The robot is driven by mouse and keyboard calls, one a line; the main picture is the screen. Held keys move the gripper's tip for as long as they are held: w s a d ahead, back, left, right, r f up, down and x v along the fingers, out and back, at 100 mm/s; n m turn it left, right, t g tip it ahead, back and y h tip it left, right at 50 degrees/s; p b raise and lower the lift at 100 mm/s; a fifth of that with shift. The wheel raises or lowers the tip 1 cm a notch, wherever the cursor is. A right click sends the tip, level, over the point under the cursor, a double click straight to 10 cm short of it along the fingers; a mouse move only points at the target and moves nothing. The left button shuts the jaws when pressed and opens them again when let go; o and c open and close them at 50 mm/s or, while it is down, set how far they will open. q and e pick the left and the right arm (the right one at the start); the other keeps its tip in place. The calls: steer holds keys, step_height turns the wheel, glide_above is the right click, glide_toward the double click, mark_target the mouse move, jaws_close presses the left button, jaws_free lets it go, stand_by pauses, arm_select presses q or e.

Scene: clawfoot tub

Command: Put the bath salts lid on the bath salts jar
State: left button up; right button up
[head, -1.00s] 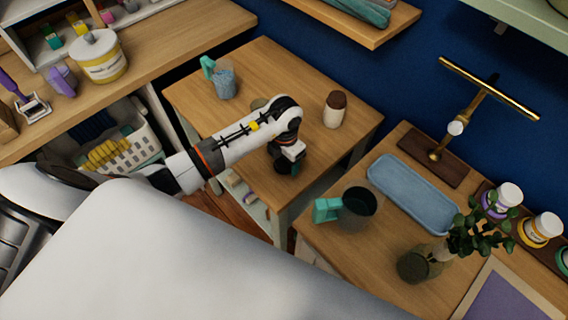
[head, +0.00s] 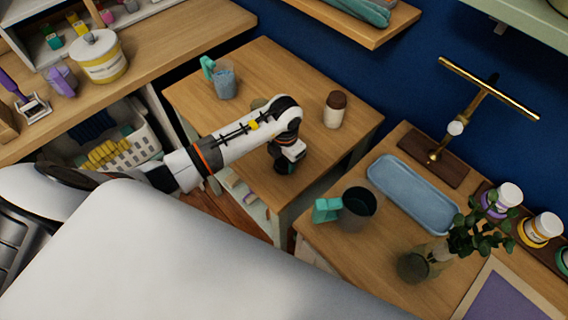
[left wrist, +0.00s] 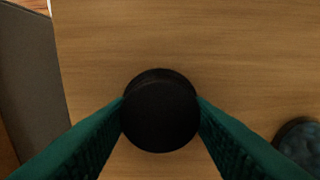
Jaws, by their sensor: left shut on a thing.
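My left gripper (head: 286,164) hangs low over the front of the small wooden table. In the left wrist view its teal fingers (left wrist: 160,108) are shut on a dark round piece (left wrist: 160,115), which looks like the bath salts lid. Bare table shows around that piece. A round vessel with speckled blue-grey contents (left wrist: 302,146) is cut off at the lower right; it may be the bath salts jar. In the head view a round olive-grey top (head: 259,103) shows just behind my arm, mostly hidden. My right gripper is not in view.
On the small table (head: 290,63), a clear container of blue grains (head: 226,84) with a teal part stands at the back left. A white jar with a brown top (head: 334,110) stands at the right. A dark cup (head: 358,204) and blue tray (head: 412,193) are on the neighbouring table.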

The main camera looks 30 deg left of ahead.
arm_select(q)
steer(key=shift+r+p, duration=0.3)
steer(key=shift+r, duration=0.1)
stand_by(0.4)
steer(key=shift+r+p, duration=1.35)
steer(key=shift+r, duration=0.4)
steer(key=shift+a, duration=0.1)
